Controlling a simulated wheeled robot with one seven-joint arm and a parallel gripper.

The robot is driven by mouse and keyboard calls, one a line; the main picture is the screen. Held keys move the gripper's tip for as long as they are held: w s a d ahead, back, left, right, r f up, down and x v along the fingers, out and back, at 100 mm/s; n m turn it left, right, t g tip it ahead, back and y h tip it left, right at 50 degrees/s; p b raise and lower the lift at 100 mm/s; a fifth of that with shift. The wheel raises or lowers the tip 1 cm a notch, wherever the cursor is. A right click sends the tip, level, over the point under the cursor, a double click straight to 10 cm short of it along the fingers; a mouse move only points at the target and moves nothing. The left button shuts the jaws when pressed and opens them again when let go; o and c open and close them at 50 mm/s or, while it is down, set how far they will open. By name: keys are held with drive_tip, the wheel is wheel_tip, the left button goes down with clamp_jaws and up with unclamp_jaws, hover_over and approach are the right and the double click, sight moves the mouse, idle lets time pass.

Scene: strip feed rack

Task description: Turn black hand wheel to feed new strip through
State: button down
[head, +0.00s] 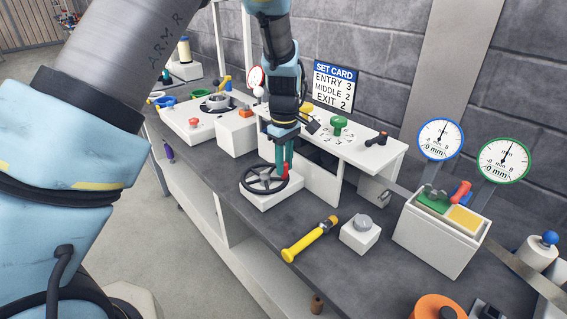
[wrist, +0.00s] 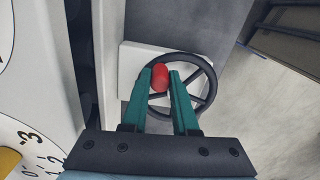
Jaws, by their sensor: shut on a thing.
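The black hand wheel (head: 247,184) lies flat on a white block (head: 272,202) on the bench, with spokes and a red knob (head: 285,171) on its rim side. My gripper (head: 284,165) reaches down from above with its two green fingers at the red knob. In the wrist view the fingers (wrist: 168,82) stand on either side of the red knob (wrist: 160,77) and are shut on it. The wheel's rim (wrist: 210,72) shows beyond them. No strip can be made out clearly at the wheel.
A white rack (head: 375,150) with dials and knobs stands right behind the wheel. A "SET CARD" sign (head: 334,87) hangs on the wall.

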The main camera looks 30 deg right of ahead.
drive_tip(key=shift+w+d+n, duration=0.15)
drive_tip(key=shift+w+n, duration=0.05)
drive_tip(key=shift+n, duration=0.1)
idle(0.4)
drive_tip(key=c, duration=0.7)
unclamp_jaws()
wheel_tip(320, 180, up, 11)
drive_tip(key=b, duration=0.2)
drive_tip(key=shift+f+b, duration=0.1)
drive_tip(key=shift+b, duration=0.2)
